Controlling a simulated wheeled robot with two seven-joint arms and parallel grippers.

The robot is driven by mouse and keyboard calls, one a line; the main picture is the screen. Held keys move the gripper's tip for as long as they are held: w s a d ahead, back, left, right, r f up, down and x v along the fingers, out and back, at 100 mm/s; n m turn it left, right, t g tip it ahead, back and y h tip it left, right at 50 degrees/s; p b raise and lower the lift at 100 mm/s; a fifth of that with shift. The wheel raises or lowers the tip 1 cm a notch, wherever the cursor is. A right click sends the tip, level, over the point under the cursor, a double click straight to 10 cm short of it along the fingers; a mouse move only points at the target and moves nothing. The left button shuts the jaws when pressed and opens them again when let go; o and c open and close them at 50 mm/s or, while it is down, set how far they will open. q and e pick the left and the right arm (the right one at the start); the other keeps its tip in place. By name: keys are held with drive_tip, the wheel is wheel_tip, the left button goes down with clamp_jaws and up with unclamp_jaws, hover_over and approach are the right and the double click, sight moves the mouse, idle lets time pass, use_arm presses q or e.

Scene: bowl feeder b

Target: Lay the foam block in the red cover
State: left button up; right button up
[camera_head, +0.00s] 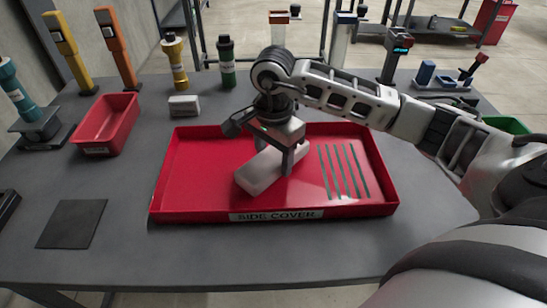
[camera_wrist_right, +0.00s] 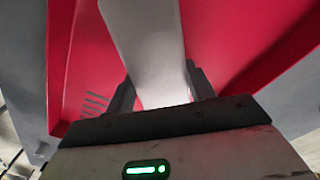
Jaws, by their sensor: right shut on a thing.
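The red cover (camera_head: 205,160) is a wide, shallow red tray labelled "SIDE COVER" on the grey table. A pale foam block (camera_head: 258,176) is over its middle, lying at a slant to the tray's edges. My right gripper (camera_head: 287,167) is shut on the block's right part from above. Whether the block touches the tray floor I cannot tell. In the right wrist view the white block (camera_wrist_right: 148,40) lies between the two dark fingers (camera_wrist_right: 158,92), with the red cover (camera_wrist_right: 218,35) behind it. My left gripper is not in view.
A red bin (camera_head: 105,125) stands at the left, near a small pale block (camera_head: 184,105). A dark square mat (camera_head: 72,223) lies at the front left. Several bottles and upright tools line the back edge. The table in front of the cover is clear.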

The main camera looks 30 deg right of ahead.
sight(274, 156)
drive_tip(key=shift+f, duration=0.6)
drive_tip(key=shift+f, duration=0.1)
drive_tip(key=shift+f, duration=0.15)
drive_tip(key=o, duration=0.9)
drive_tip(key=shift+o, duration=0.2)
wheel_tip(274, 156, up, 13)
drive_tip(key=shift+f, duration=0.2)
drive_tip(key=shift+s+f, duration=0.1)
